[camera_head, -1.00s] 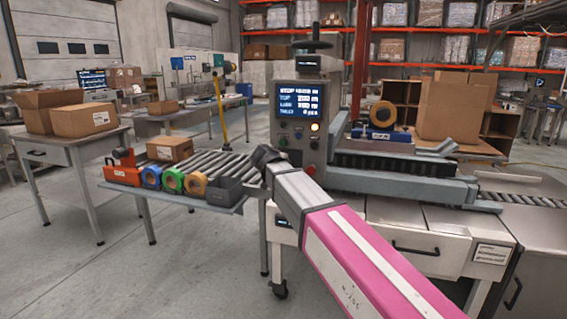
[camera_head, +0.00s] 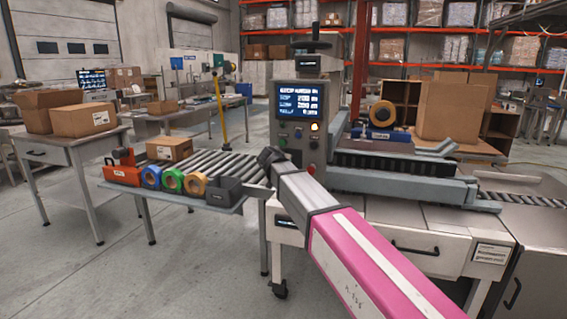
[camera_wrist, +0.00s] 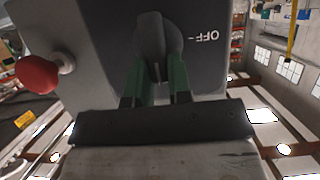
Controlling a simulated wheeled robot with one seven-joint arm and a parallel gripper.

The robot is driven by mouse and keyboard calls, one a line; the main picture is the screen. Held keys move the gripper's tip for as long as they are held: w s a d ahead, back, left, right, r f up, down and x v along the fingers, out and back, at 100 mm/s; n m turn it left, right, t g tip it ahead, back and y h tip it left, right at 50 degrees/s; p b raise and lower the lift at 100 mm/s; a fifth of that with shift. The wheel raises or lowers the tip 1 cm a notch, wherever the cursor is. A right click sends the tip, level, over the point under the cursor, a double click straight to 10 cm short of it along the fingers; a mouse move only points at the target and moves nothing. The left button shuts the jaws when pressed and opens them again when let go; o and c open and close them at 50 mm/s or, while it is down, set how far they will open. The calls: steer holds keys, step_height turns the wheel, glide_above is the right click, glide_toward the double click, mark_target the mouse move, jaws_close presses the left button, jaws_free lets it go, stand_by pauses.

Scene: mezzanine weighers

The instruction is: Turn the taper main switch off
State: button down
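The taper's main switch (camera_wrist: 154,38) is a dark rotary knob on the grey control box, close in the wrist view. Its raised bar runs roughly up and down the picture. The OFF label (camera_wrist: 207,37) appears upside down to its right, with a short mark beside it; the bar does not point at that mark. My gripper (camera_wrist: 161,70) has its green fingers either side of the knob's lower end, with a gap between them. Contact cannot be told. In the head view, my gripper (camera_head: 268,158) is at the left side of the taper's control box (camera_head: 303,112), and the switch is hidden.
A red mushroom button (camera_wrist: 38,74) sticks out left of the switch. In the head view, the roller conveyor (camera_head: 215,165) lies left of the box, with several tape rolls and a dark grey bin (camera_head: 223,189) along its front shelf.

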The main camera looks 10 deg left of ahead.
steer(key=shift+a, duration=0.1)
steer(key=shift+w+a+f+n+t+h, duration=0.1)
steer(key=shift+a+f+n+t+h, duration=0.35)
steer(key=shift+n+h, duration=1.25)
steer(key=shift+s+a+f+n+t+h, duration=0.1)
steer(key=shift+a+f+n+t+h, duration=0.45)
steer(key=shift+n, duration=2.15)
steer(key=shift+w+a+f+n+t+h, duration=0.1)
steer(key=shift+a+f+n+t+h, duration=0.2)
steer(key=shift+n+h, duration=1.5)
steer(key=shift+d+n+y, duration=0.15)
steer(key=shift+n+y, duration=0.3)
steer(key=shift+n, duration=0.15)
steer(key=c, duration=1)
jaws_free()
steer(key=shift+c, duration=0.2)
